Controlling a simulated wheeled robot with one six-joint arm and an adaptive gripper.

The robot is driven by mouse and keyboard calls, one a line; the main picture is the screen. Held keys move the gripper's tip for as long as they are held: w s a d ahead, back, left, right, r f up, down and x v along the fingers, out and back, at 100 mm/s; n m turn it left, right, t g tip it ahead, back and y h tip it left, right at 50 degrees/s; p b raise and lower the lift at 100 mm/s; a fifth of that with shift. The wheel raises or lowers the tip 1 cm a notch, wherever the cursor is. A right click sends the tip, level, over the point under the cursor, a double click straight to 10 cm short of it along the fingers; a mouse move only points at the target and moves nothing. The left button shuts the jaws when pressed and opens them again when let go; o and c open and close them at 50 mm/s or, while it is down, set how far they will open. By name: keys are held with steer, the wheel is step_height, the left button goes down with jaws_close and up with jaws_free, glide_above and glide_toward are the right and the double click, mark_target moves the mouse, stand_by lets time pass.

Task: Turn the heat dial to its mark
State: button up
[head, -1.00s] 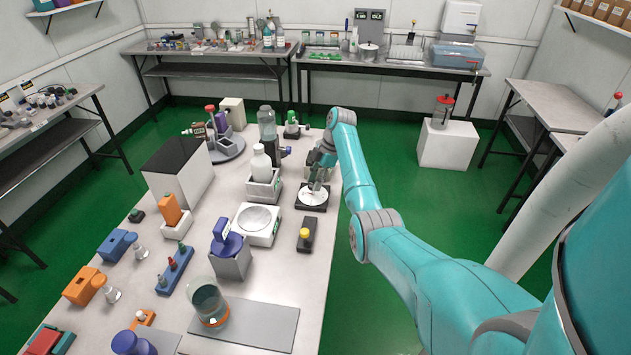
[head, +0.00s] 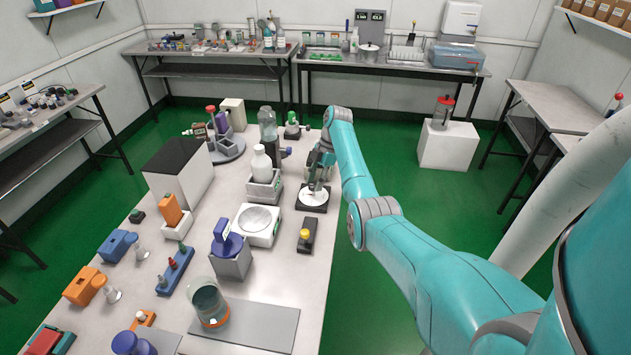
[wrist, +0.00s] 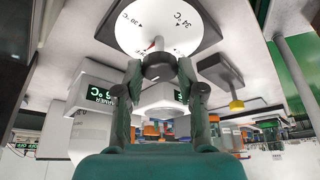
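The heat dial (wrist: 157,18) is a white disc with a printed temperature scale, including 30 °C and 34 °C, and a red pointer tip. A dark round knob (wrist: 158,66) rises toward me from it. In the head view the dial (head: 312,198) sits on a dark square base near the table's right edge. My gripper (wrist: 159,72) is over the dial, one finger on each side of the knob, and appears closed on it. My gripper also shows in the head view (head: 318,184), partly hidden by my arm. The exact target mark cannot be made out.
A yellow-topped black block (head: 306,238) stands in front of the dial. A white bottle in a grey holder (head: 263,188) and a white dish unit (head: 258,224) stand to its left.

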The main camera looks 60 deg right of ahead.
steer(key=o, duration=0.3)
steer(key=shift+o, duration=0.2)
